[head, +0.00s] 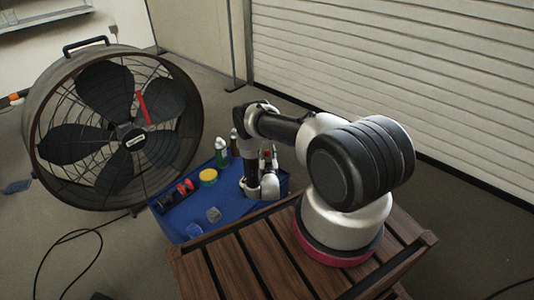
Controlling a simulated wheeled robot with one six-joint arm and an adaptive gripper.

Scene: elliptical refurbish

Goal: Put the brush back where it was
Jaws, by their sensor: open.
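My gripper (268,158) is at the end of my arm, low over the right part of the blue work surface (173,225). It is small and partly covered by my own wrist, and I see nothing clearly held in it. I cannot pick out the brush for certain. A red-and-black item (181,193) lies on the left part of the blue surface, apart from my gripper; its kind is too small to tell.
A yellow-topped round container (208,177), a green-and-white bottle (221,153) and clear small cups (213,214) stand on the blue surface. A large black fan (115,130) stands behind left. A slatted wooden top (250,262) is in front. A shutter (400,70) closes the back.

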